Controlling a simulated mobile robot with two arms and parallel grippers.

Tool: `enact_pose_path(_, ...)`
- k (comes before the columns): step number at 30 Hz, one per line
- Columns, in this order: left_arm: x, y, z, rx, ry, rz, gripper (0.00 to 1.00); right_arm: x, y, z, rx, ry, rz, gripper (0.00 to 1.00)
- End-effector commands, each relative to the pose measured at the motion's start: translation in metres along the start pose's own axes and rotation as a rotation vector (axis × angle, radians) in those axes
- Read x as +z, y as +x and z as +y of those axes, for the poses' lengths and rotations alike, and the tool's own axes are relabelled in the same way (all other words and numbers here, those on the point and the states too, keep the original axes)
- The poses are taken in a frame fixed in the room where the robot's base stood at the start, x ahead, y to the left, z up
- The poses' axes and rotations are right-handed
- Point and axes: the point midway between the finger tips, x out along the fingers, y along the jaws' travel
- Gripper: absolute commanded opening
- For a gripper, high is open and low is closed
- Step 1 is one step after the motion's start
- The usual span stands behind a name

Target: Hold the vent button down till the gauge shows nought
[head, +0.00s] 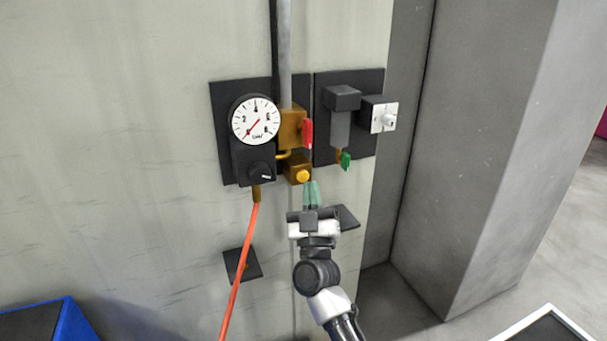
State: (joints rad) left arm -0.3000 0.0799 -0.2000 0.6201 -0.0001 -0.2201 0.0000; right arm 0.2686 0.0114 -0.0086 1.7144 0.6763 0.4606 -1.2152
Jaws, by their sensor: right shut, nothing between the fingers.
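The round white gauge (255,121) is on the wall panel, and its thin red needle points to the lower left, below the 2, at the low end of the scale. The yellow vent button (303,176) sits on a brass block below the red-handled valve. My right gripper (311,186) is shut and empty, with its greenish fingertips just below and right of the button. I cannot tell whether the tips touch the button or its block. My left gripper is not in view.
A red lever (308,133) is above the button, and a black knob (262,172) is to its left. A green tap (346,160) hangs under the filter at right. An orange hose (240,266) runs down the wall. A grey pillar (495,150) stands at right.

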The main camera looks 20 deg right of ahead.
Motion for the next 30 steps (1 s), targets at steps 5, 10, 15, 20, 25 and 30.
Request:
enact_pose_path(5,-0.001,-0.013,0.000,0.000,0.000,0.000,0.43,-0.011,-0.012,0.010,-0.001,-0.002,-0.001,0.00)
enact_pose_path(10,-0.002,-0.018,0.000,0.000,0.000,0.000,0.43,-0.017,-0.021,0.016,0.001,-0.001,0.000,0.00)
enact_pose_path(15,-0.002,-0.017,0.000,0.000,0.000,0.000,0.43,-0.017,-0.023,0.017,0.001,-0.001,0.001,0.00)
enact_pose_path(20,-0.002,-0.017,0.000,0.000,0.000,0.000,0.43,-0.017,-0.022,0.017,0.001,-0.001,0.001,0.00)
enact_pose_path(25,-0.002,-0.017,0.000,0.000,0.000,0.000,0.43,-0.017,-0.022,0.017,0.001,-0.001,0.001,0.00)
enact_pose_path(30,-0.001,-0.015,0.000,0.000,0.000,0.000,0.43,0.003,-0.037,0.001,-0.060,0.005,-0.043,0.00)
